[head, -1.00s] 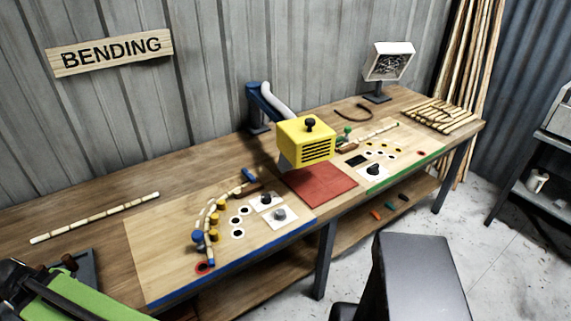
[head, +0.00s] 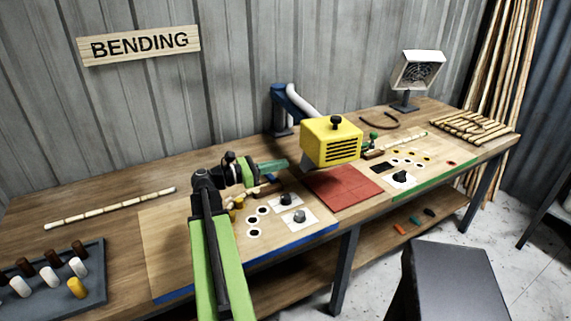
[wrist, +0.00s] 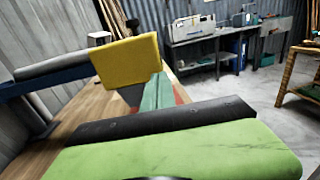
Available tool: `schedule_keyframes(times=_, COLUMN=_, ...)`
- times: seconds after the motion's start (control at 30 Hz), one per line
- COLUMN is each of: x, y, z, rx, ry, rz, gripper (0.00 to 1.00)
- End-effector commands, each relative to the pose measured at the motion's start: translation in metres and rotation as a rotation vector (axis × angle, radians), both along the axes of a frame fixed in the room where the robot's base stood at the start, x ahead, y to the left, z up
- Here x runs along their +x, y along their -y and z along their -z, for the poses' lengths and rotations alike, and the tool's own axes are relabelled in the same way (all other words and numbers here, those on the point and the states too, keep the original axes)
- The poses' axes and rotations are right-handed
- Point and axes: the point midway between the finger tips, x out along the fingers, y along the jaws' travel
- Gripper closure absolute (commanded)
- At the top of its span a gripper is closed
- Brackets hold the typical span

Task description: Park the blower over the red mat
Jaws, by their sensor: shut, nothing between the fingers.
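The blower (head: 331,142) is a yellow box with dark slots on its front and a black knob on top. It hangs on a blue arm (head: 285,108) with a pale hose and sits above the back part of the red mat (head: 345,190). The mat lies between the two wooden boards, its front part bare. My gripper (head: 283,164) is shut and empty, to the left of the blower and pointing right at it, apart from it as far as I can tell. In the wrist view the yellow blower (wrist: 126,60) stands just beyond the green fingers (wrist: 158,92).
A board with a blue edge (head: 165,225) and pegs is partly hidden behind my arm. A board with a green edge (head: 450,163) lies right of the mat. A dark tray (head: 90,290) holds several pegs. A fan (head: 417,70) stands at the back right. A dark stool (head: 455,280) stands in front.

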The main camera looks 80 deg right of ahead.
Motion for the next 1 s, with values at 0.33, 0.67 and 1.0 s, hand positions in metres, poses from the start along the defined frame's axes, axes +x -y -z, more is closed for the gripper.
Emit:
schedule_keyframes(times=0.33, x=-0.062, y=0.044, z=0.0, rx=0.0, ry=0.001, rz=0.002, gripper=1.0)
schedule_keyframes(times=0.67, x=-0.09, y=0.064, z=0.001, rx=0.0, ry=0.003, rz=-0.002, gripper=1.0)
schedule_keyframes(times=1.0, x=-0.091, y=0.065, z=0.001, rx=0.0, ry=0.003, rz=-0.003, gripper=1.0)
